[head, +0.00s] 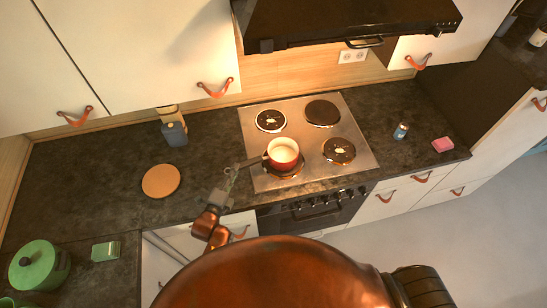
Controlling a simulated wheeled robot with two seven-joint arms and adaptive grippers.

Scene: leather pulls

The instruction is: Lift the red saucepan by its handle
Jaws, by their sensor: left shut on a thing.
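The red saucepan (284,160), with a pale inside, is at the front-left burner (285,173) of the steel cooktop (309,179). It looks upright. Part of the burner shows below it, and I cannot tell whether the pan touches it. Its dark handle (252,162) points left, past the cooktop edge. My left gripper (234,172) is shut on the handle's outer end, which is partly hidden between the fingers. My right gripper is not in view.
A range hood (345,22) overhangs the back of the cooktop. On the dark counter (95,165) are a round wooden board (161,181), a grey block-like holder (174,133), a small can (401,131) and a pink sponge (442,145). A green pot (38,266) stands at lower left.

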